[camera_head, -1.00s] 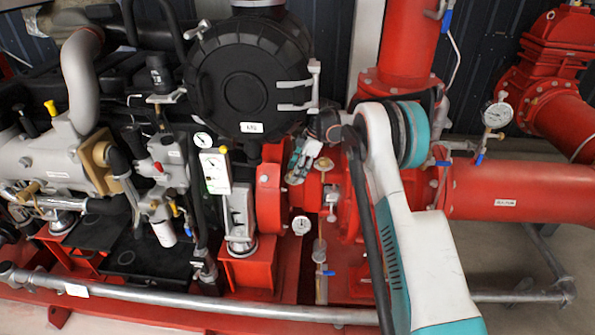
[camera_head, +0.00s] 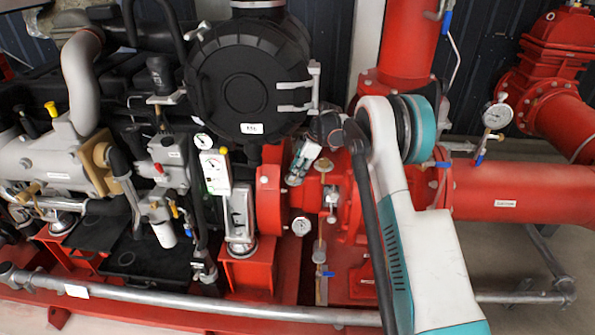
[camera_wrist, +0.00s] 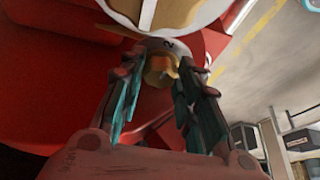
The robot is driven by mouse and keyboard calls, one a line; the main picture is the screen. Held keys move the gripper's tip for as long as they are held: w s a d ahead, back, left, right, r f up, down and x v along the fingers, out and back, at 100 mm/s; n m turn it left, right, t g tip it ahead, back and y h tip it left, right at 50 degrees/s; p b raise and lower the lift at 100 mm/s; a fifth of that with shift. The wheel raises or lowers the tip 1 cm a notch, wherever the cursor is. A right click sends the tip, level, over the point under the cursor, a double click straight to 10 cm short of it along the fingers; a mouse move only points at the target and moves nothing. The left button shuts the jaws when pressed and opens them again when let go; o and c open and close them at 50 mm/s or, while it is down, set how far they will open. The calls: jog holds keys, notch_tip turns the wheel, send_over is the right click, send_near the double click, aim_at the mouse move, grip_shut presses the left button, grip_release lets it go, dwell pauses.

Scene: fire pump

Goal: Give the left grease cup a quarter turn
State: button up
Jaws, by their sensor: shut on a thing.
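The left grease cup (camera_wrist: 160,68) shows as a small brass knob on the red pump body in the wrist view. My gripper (camera_wrist: 160,80) has its teal-padded fingers on either side of the knob and is shut on it. In the head view my gripper (camera_head: 294,176) reaches down at the pump, just right of the red round flange, and hides the left cup there. Another brass fitting (camera_head: 323,164) stands to its right; I cannot tell for certain that it is a second grease cup.
A large black round housing (camera_head: 247,80) is close at the upper left of my gripper. A dial gauge (camera_head: 301,226) is below. A grey rail (camera_head: 190,308) runs along the front.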

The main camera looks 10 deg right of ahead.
jog(key=m, duration=0.1)
jog(key=m+t, duration=0.1)
jog(key=m, duration=0.3)
jog(key=shift+s+a+t+h, duration=0.15)
jog(key=shift+s+t+h, duration=0.1)
jog(key=shift+t+h, duration=0.15)
jog(key=shift+s+a+m+t+h, duration=0.1)
jog(key=shift+m+t+h, duration=0.25)
jog(key=shift+m, duration=0.85)
jog(key=shift+a+m+t+h, duration=0.1)
jog(key=shift+m+t+h, duration=0.2)
jog(key=shift+m, duration=0.9)
jog(key=o, duration=1.1)
jog(key=shift+c, duration=0.2)
